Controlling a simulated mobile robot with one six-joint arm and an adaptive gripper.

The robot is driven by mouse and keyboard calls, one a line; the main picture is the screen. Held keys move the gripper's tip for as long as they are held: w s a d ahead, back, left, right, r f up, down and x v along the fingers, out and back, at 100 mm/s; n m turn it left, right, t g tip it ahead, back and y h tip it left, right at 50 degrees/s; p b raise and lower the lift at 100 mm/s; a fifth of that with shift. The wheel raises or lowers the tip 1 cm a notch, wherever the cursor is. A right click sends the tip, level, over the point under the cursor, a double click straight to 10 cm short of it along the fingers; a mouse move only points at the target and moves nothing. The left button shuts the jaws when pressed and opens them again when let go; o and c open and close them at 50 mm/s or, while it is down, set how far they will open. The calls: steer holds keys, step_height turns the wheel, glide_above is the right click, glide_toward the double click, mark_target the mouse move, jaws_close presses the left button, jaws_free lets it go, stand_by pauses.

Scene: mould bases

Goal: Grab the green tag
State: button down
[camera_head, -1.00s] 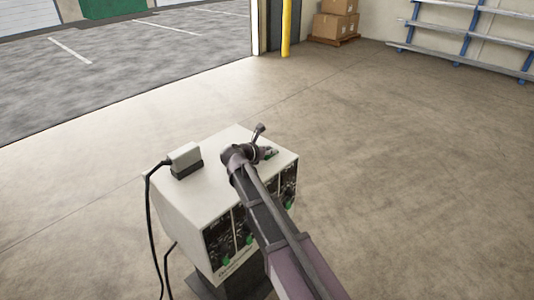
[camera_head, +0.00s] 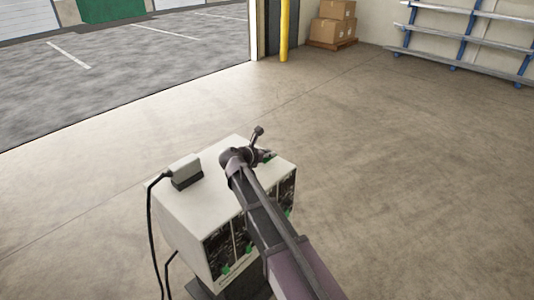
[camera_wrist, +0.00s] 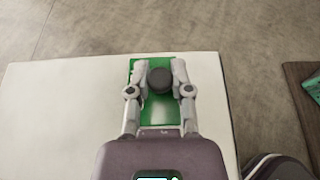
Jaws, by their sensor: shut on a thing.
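The green tag (camera_wrist: 158,107) is a flat green plate with a round dark knob (camera_wrist: 159,79) on it, over the white top of the box-shaped unit in the wrist view. My gripper (camera_wrist: 160,77) has its fingertips on both sides of the knob and is shut on it. In the head view only a small green bit of the tag (camera_head: 269,154) shows beside my gripper (camera_head: 263,153); my arm hides the rest. I cannot tell whether the tag touches the top.
The white unit (camera_head: 192,223) has dark front panels with green parts. A grey plug-like block (camera_head: 184,167) with a black cable stands on its left. A brown surface (camera_wrist: 298,80) bearing a green item (camera_wrist: 314,87) shows at right. Floor behind is clear; boxes (camera_head: 333,27) and shelves (camera_head: 470,40) are far off.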

steer(key=s+a, duration=0.1)
steer(key=s, duration=0.4)
steer(key=s+a+r, duration=0.1)
steer(key=s, duration=0.4)
steer(key=s+a+p, duration=0.1)
steer(key=s, duration=0.4)
steer(key=shift+s+r, duration=0.2)
steer(key=shift+s, duration=0.2)
steer(key=shift+r, duration=0.1)
